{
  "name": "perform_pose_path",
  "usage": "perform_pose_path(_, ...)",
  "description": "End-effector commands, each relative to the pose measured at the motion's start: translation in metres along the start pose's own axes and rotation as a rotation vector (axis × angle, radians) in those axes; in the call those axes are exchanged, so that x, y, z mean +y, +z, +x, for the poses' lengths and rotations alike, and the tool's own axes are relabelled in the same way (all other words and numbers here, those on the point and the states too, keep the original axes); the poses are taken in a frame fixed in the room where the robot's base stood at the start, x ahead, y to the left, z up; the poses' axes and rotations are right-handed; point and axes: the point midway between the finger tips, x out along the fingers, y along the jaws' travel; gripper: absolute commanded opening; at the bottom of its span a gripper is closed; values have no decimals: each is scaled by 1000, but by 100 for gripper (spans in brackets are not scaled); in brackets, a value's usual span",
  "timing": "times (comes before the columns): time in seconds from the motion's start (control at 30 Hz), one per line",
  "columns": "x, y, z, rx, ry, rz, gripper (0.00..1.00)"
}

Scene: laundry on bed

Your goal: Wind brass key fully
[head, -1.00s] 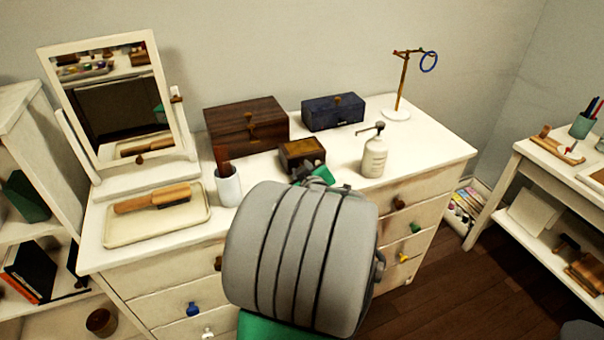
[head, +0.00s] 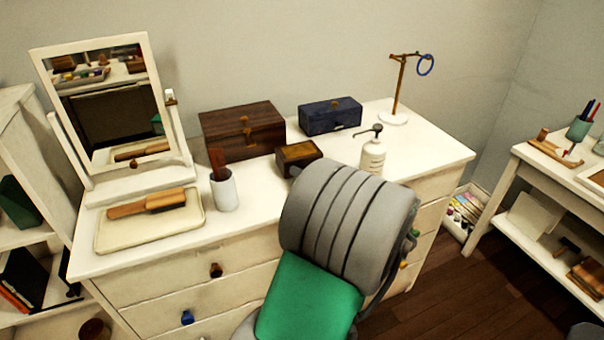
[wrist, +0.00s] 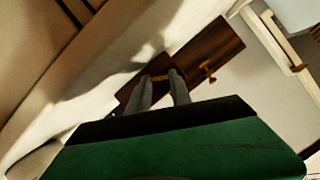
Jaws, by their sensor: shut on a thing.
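A small dark wooden box (head: 299,154) with a brass-toned top panel stands near the middle of the white dresser top. My gripper (wrist: 162,78) shows in the wrist view, its two grey fingers close together at a dark wooden face. A small brass piece (wrist: 160,77), which looks like the key, lies between the fingertips, and they are shut on it. Its turn angle is hard to read. In the head view my grey arm link hides the gripper and the key.
Behind stands a larger brown box (head: 242,132) with a brass fitting. A blue box (head: 330,116), a pump bottle (head: 373,158) and a brass stand (head: 401,88) are to the right.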

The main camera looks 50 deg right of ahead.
Motion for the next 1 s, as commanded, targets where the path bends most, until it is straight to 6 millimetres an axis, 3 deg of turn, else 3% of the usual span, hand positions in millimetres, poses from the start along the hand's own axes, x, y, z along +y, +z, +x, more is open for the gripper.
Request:
perform_pose_path(0.4, 3, 0, 0, 0, -95, 229, 0)
perform_pose_path(1.0, 3, 0, 0, 0, -115, 278, 0)
